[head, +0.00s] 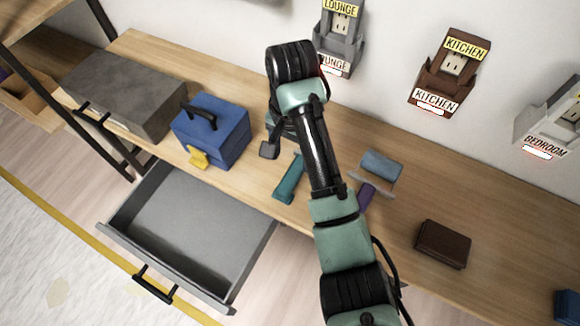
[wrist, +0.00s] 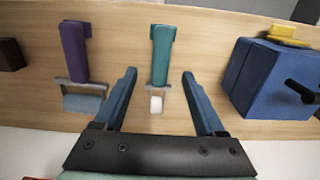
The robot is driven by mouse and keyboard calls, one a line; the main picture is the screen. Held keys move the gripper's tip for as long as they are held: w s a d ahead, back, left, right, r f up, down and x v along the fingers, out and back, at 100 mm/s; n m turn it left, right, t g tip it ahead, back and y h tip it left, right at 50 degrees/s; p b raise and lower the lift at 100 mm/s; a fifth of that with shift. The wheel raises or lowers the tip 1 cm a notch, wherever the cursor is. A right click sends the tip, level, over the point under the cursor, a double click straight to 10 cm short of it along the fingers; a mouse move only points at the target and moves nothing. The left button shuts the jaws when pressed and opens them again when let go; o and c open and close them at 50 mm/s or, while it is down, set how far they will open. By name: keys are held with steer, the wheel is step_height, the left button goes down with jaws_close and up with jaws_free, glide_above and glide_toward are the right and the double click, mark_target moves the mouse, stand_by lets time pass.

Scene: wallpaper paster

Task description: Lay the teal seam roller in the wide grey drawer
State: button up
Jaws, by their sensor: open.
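The teal seam roller (head: 288,181) lies on the wooden bench, left of my arm in the head view. In the wrist view its teal handle (wrist: 162,55) points away and its small white roller end (wrist: 156,104) is nearer. My gripper (wrist: 160,75) is open and empty, its fingers on either side of the roller in the picture; I cannot tell the height between them. In the head view my gripper (head: 269,150) is partly hidden by my wrist. The wide grey drawer (head: 190,225) is pulled open below the bench front, and its visible floor is empty.
A blue toolbox (head: 212,130) with a yellow latch stands left of the roller. A purple-handled tool with a blue-grey head (head: 381,165) and a brown wallet (head: 442,244) lie to the right. A grey box (head: 125,90) sits far left. Labelled wall holders line the back.

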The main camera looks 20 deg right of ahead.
steer(key=shift+r+p, duration=0.9)
steer(key=shift+r, duration=0.3)
